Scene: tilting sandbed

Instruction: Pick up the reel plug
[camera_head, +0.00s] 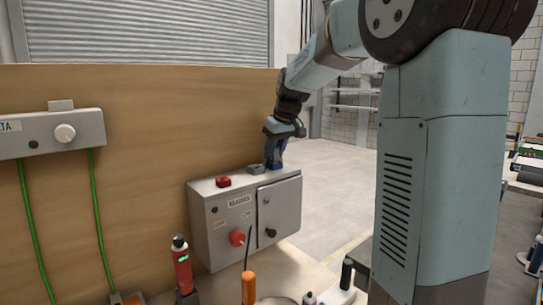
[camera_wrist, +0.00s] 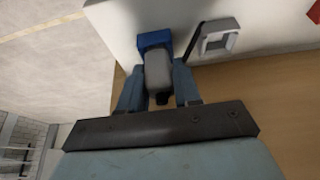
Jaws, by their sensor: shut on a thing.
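My gripper (camera_head: 274,150) points down at the top of the grey control box (camera_head: 217,220), near its back right. In the wrist view the two blue-grey fingers (camera_wrist: 158,76) are shut on the grey body of what looks like the reel plug (camera_wrist: 157,68). Its blue end (camera_wrist: 154,40) sticks out beyond the fingertips. In the head view only a small blue part of it (camera_head: 276,165) shows under the fingers, at the box top. I cannot tell whether it touches the box or is clear of it.
A grey square frame (camera_wrist: 217,38) sits on the box right beside the plug. A red block (camera_head: 223,182) is further left on the box top. A wooden panel (camera_head: 150,120) stands behind. A red bottle (camera_head: 181,265) and orange-handled tool (camera_head: 248,286) stand in front.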

